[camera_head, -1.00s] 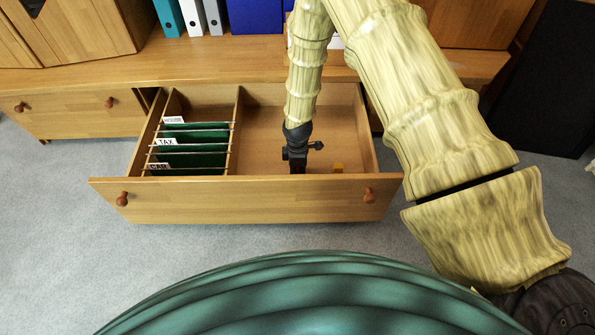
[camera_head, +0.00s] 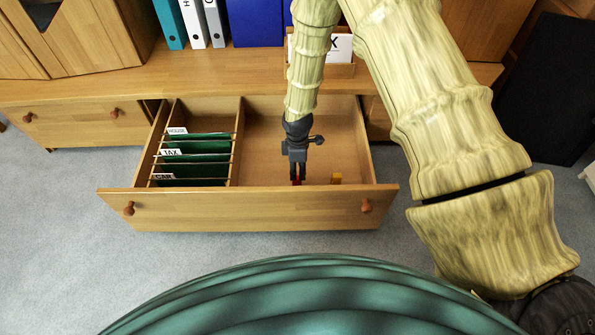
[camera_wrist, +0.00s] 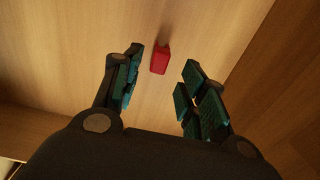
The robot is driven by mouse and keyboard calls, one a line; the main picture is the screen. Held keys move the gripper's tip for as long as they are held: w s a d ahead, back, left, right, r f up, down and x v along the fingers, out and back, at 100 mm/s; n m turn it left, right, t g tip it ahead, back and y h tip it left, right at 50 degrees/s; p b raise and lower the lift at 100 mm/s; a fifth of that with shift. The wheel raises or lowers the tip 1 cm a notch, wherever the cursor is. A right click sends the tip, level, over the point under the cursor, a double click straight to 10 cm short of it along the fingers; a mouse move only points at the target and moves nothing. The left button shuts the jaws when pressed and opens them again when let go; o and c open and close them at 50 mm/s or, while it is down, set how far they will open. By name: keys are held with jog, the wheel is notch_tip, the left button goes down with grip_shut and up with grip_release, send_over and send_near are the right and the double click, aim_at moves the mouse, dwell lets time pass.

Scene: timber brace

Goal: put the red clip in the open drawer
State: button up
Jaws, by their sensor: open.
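The red clip (camera_wrist: 160,59) lies on the bare wooden floor of the drawer's right compartment. In the head view only a small bit of red (camera_head: 297,181) shows at my fingertips. The open drawer (camera_head: 250,209) is pulled out from the low wooden cabinet. My gripper (camera_head: 298,172) points down inside the drawer's right compartment. In the wrist view my gripper (camera_wrist: 160,78) is open, with a finger on each side and nothing between them. The clip is just beyond the fingertips, apart from both.
Green hanging files (camera_head: 195,157) with labels fill the left compartment behind a divider (camera_head: 237,145). The drawer's walls and front surround my gripper. Binders (camera_head: 193,22) stand on the cabinet top.

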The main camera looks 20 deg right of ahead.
aim_at(298, 177)
jog(key=shift+r+p, duration=0.75)
jog(key=shift+r, duration=1.35)
